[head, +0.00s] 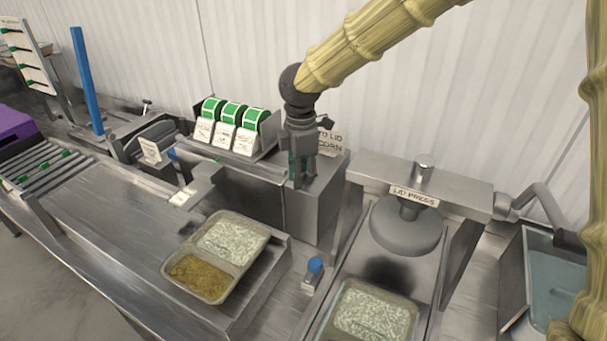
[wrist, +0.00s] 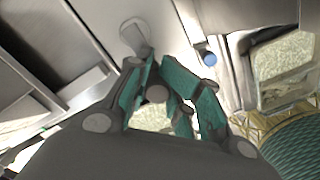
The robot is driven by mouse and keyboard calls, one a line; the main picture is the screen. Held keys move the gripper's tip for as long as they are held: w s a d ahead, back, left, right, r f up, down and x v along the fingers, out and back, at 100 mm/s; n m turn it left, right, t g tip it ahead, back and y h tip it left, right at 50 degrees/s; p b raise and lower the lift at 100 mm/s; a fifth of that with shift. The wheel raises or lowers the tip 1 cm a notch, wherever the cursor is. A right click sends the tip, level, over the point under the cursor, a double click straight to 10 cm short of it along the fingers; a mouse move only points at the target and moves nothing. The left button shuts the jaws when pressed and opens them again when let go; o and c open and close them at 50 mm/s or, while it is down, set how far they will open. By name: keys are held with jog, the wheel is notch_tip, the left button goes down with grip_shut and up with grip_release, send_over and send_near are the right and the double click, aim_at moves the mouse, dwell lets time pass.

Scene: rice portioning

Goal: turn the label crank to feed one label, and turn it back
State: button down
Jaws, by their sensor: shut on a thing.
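My gripper (head: 297,184) points down beside the grey label machine housing (head: 262,193) in the head view. In the wrist view its teal fingers (wrist: 163,95) are closed around a grey round knob of the label crank (wrist: 157,94). A grey crank arm and hub (wrist: 135,35) show just beyond the fingers. In the head view the gripper hides the crank. Several green label rolls stand in a row on the housing, among them a middle roll (head: 233,115). A small label plate (head: 187,195) juts out from the machine's front.
A two-part tray of rice and corn (head: 163,268) lies below the label plate. A blue button (head: 315,265) stands to its right. The lid press (head: 405,230) stands right, with another rice tray (head: 408,332) before it. A sign (head: 331,142) stands behind the gripper.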

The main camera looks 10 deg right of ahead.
aim_at(304, 182)
jog(key=shift+s+a, duration=0.15)
jog(key=shift+a, duration=0.05)
jog(key=c, duration=1.4)
grip_release()
jog(key=shift+o, duration=0.7)
jog(key=shift+w, duration=0.25)
jog(key=shift+s, duration=0.1)
jog(key=r, duration=0.7)
jog(key=shift+a, duration=0.35)
jog(key=shift+w+d+r, duration=0.1)
jog(key=shift+d+r, duration=0.15)
jog(key=shift+r, duration=0.55)
jog(key=shift+w+d+r, duration=0.1)
jog(key=shift+d+r, duration=0.1)
jog(key=shift+r, duration=0.65)
jog(key=shift+d+r, duration=0.25)
jog(key=shift+r, duration=0.55)
